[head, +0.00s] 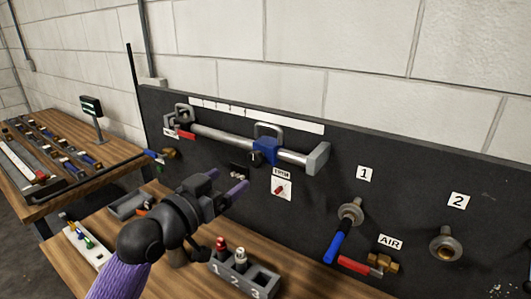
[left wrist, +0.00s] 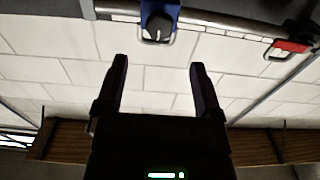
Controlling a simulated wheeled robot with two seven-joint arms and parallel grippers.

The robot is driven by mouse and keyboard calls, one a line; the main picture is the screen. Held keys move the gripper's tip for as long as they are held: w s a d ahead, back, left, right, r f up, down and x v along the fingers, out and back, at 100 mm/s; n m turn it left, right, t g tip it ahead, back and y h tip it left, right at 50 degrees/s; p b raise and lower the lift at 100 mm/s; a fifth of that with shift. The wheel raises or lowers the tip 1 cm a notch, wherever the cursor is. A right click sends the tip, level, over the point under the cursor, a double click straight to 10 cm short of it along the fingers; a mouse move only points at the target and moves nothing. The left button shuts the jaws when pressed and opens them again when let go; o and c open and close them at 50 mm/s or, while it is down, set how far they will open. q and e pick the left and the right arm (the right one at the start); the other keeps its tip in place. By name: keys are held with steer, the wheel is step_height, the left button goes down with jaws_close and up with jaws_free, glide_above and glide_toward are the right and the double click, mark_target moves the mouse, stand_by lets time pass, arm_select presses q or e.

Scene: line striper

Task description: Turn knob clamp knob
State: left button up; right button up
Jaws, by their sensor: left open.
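The blue clamp (head: 266,149) sits on a grey horizontal bar (head: 220,137) on the black panel. Its dark round knob (head: 254,157) faces out from the blue body. In the left wrist view the black knob (left wrist: 158,27) with a light mark shows on the blue block, beyond the fingertips and roughly centred between them. My left gripper (head: 228,182) is open and empty, in front of and below the clamp, apart from it. Its two dark fingers also show in the left wrist view (left wrist: 157,64). My right gripper is not in view.
A small sign with a red pointer (head: 281,187) is below the clamp. A blue-handled valve (head: 338,240) and a red-handled valve (head: 360,266) stick out at right.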

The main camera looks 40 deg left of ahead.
mark_target(253, 161)
arm_select(q)
steer(key=w, duration=0.5)
steer(key=w+a, duration=0.1)
steer(key=w, duration=0.2)
steer(key=shift+w+r, duration=0.1)
steer(key=shift+w, duration=0.25)
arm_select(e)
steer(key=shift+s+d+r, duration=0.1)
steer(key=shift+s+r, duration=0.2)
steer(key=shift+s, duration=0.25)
arm_select(q)
jaws_close()
steer(key=shift+p, duration=0.3)
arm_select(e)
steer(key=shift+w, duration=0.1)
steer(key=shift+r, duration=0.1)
